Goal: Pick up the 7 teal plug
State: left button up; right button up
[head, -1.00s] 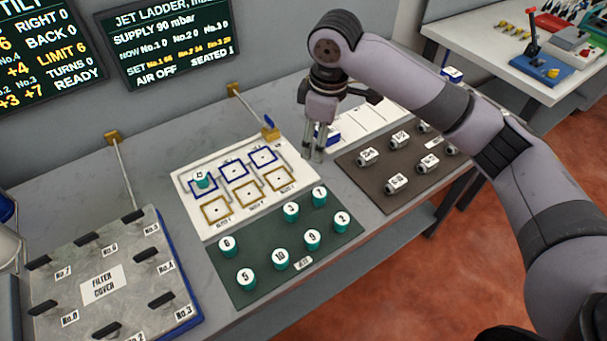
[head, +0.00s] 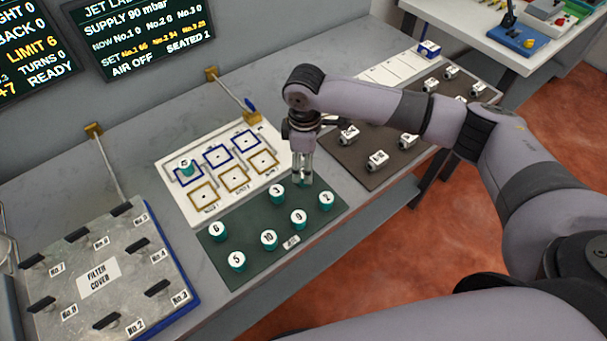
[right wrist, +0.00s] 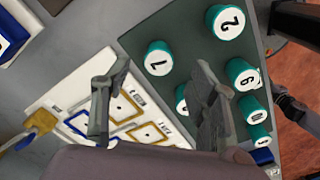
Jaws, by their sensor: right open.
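The teal plug marked 7 (right wrist: 158,58) stands upright on the dark green mat in the right wrist view, label facing the camera. In the head view it is mostly hidden by my right gripper (head: 303,181), with only a little teal showing at the fingertips. My right gripper points down at the mat's far corner. In the right wrist view its two fingers (right wrist: 160,66) are apart, one on each side of the 7 plug. I cannot tell whether they touch it. My left gripper is out of view.
Teal plugs 3 (head: 277,194), 2 (head: 326,200) and 9 (head: 298,218) stand close by on the green mat (head: 222,262), with several more. A white board (head: 180,205) holds one teal plug. A filter cover (head: 65,308) lies left, grey fittings on a brown mat (head: 350,165) right.

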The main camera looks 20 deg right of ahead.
notch_tip(320, 180, down, 5)
jog(key=shift+r+p, duration=0.1)
jog(key=shift+p, duration=0.6)
jog(key=shift+c, duration=0.5)
jog(key=shift+w, duration=0.1)
grip_shut()
